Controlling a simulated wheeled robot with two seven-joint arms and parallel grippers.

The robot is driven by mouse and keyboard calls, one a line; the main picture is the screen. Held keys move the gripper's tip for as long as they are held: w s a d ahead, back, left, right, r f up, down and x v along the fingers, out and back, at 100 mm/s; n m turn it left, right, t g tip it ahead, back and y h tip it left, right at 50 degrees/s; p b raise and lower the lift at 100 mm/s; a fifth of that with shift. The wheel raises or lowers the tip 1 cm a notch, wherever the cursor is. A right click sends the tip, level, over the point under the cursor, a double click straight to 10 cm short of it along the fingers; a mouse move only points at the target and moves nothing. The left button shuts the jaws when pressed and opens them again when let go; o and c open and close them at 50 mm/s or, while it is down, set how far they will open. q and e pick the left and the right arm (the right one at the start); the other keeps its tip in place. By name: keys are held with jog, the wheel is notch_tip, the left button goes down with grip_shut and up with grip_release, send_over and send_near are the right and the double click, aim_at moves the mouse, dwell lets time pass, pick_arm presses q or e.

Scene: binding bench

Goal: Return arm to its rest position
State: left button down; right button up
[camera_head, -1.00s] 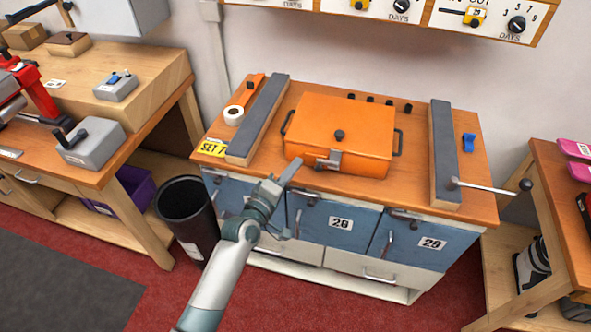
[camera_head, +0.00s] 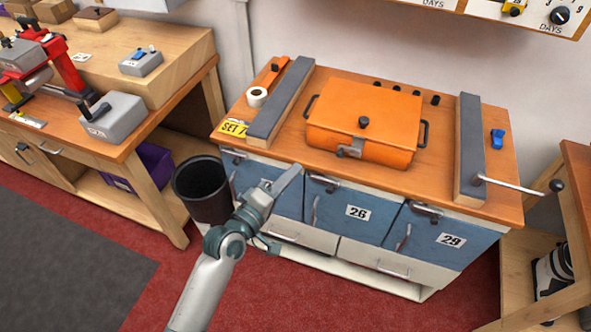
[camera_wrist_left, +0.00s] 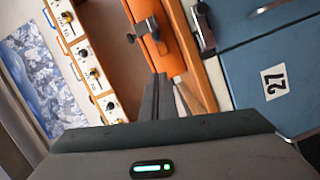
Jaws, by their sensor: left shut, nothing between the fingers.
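My left gripper (camera_head: 283,188) is in front of the blue cabinet doors, below the front edge of the bench top. Its fingers are together with nothing between them. In the left wrist view its fingertips (camera_wrist_left: 158,80) point toward the bench edge and an orange box. My left arm comes up from the bottom of the head view. The orange box (camera_head: 340,118) sits shut on the bench top, apart from the gripper. My right gripper is out of view.
A black bin (camera_head: 202,190) stands just left of my gripper. The cabinet (camera_head: 360,215) has blue numbered doors with handles. A wooden workbench (camera_head: 150,130) stands at left. Red floor in front is clear.

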pick_arm(q)
jog(key=s+a+f+m+g+y, duration=0.1)
jog(key=a+f+g+y, duration=0.1)
jog(key=f, duration=0.9)
jog(key=s+a+f+m+g+y, duration=0.1)
jog(key=s+a+f+y, duration=0.15)
jog(key=f, duration=0.85)
jog(key=s+a+f+m+g+y, duration=0.1)
jog(key=s+a+f+g, duration=0.15)
jog(key=s+f, duration=0.45)
jog(key=s+a+f+m+g+y, duration=0.1)
jog(key=s+a+f, duration=0.15)
jog(key=f, duration=0.85)
jog(key=s+a+f+m+g+y, duration=0.1)
jog(key=s+a+f+m+g, duration=0.15)
jog(key=s+f, duration=0.5)
jog(key=s+a+f+m+g, duration=0.1)
jog(key=s+a+f, duration=0.3)
jog(key=s+f, duration=0.3)
jog(key=s+a+f+m+g+y, duration=0.1)
jog(key=s+a+f+m, duration=0.1)
jog(key=s, duration=1)
jog(key=s+a+f+m+g, duration=0.1)
jog(key=s+a+f, duration=0.3)
jog(key=s, duration=0.8)
jog(key=shift+f+m+g+y+b, duration=0.25)
jog(key=shift+m+g+y+b, duration=0.1)
jog(key=shift+g, duration=0.45)
